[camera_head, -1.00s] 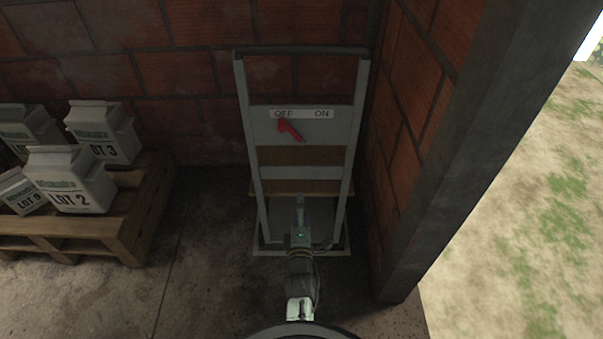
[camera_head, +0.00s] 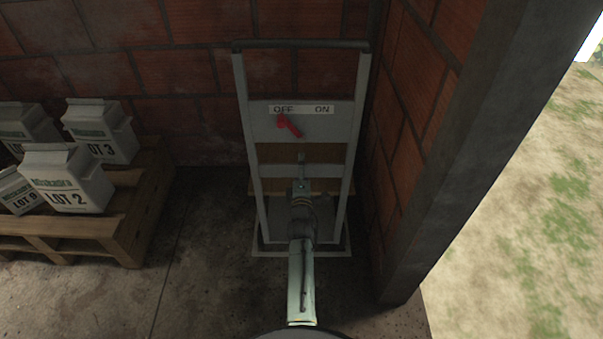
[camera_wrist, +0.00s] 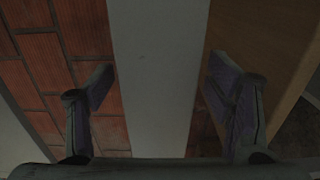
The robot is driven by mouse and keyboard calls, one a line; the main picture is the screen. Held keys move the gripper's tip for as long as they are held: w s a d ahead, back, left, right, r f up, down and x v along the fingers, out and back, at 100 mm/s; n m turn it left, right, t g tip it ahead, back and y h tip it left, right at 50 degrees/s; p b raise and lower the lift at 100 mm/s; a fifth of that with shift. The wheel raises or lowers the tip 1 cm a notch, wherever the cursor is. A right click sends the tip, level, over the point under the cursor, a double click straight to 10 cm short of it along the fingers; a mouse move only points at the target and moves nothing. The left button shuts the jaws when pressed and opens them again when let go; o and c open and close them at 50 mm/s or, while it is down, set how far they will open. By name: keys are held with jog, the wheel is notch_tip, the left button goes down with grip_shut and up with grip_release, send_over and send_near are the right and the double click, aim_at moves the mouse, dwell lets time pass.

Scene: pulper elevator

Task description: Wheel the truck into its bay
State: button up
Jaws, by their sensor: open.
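The truck (camera_head: 242,120) is a grey, upright hand-truck frame with a dark top bar, standing close to the brick wall. Its base is over a pale-edged rectangle (camera_head: 262,251) on the floor; I cannot tell if this is the bay. My gripper (camera_head: 301,160) is in front of the truck's lower middle, by a grey crossbar (camera_head: 270,170), and hides part of it. In the wrist view my gripper (camera_wrist: 160,75) is open, its fingers on either side of a flat grey bar (camera_wrist: 155,95). I cannot tell whether they touch it.
A panel marked OFF and ON with a red lever (camera_head: 289,126) shows within the truck's frame. A wooden pallet (camera_head: 120,235) with white bags (camera_head: 70,180) is at the left. A dark post (camera_head: 450,150) and brick wall are close at the right, with open ground beyond.

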grip_shut()
dwell(1.1)
